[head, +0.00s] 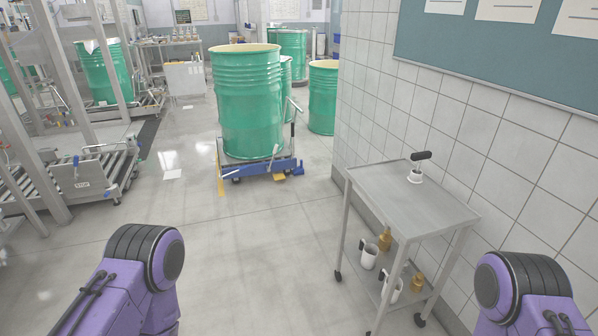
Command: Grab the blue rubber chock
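A small blue piece (298,169) shows at floor level by the right end of a blue drum dolly (258,169). It may be the blue rubber chock, but it is too small to tell it surely from the dolly. Another small blue item (76,161) is on the roller conveyor frame at the left. Only purple and black links of my two arms show, at the bottom left and bottom right. Neither gripper is in view, and both blue items are well apart from my arms.
A green drum (249,105) stands on the dolly, with more drums behind it. A steel trolley (405,195) with white and brass-coloured vessels stands at the right by the tiled wall (450,130). The roller conveyor (85,185) is at the left. The floor between is clear.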

